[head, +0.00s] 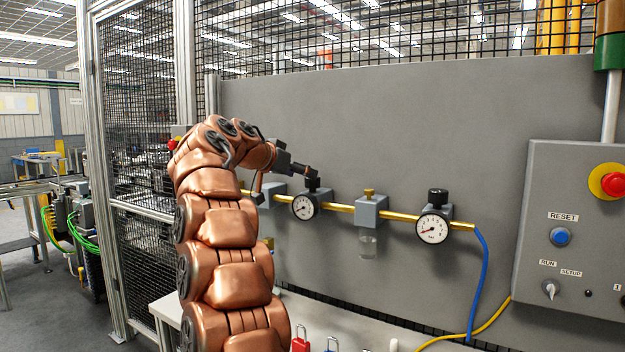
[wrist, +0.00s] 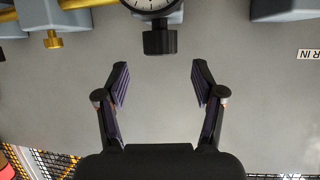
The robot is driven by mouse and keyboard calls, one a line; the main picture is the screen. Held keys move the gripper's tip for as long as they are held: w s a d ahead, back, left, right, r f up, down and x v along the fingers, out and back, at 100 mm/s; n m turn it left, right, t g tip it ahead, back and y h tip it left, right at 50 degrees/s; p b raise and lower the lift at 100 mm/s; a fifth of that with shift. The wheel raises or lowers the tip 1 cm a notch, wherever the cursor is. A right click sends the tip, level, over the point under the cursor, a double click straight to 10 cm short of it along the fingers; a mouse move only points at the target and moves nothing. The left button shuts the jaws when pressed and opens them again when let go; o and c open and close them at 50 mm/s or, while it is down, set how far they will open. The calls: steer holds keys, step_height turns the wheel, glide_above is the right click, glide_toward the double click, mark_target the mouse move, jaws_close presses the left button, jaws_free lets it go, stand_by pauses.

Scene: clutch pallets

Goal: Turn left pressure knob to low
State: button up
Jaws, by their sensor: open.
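The left pressure knob (head: 313,184) is black and sits on top of the left gauge (head: 303,207), a round white dial on the brass pipe. In the wrist view the picture is upside down, and the knob (wrist: 160,41) hangs below the partly cut-off dial (wrist: 150,4). My gripper (wrist: 161,72) is open and empty. Its two fingers are spread wide, and the knob lies just beyond the tips, roughly centred between them. In the head view my gripper (head: 312,173) is just above the knob, partly hiding it. I cannot read the left needle clearly.
The right gauge (head: 432,229) with its black knob (head: 438,197) sits further right on the brass pipe (head: 341,208). A grey regulator block (head: 370,210) stands between the gauges. A control box (head: 580,230) with a red button (head: 613,185) is at far right. The grey panel is otherwise bare.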

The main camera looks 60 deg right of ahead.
mark_target(313, 182)
steer(key=p+x, duration=0.1)
steer(key=x, duration=0.5)
steer(key=shift+p, duration=0.35)
steer(key=shift+c, duration=0.2)
steer(key=shift+f, duration=0.1)
steer(key=c, duration=1.1)
stand_by(0.6)
steer(key=o, duration=1.1)
steer(key=shift+o, duration=0.2)
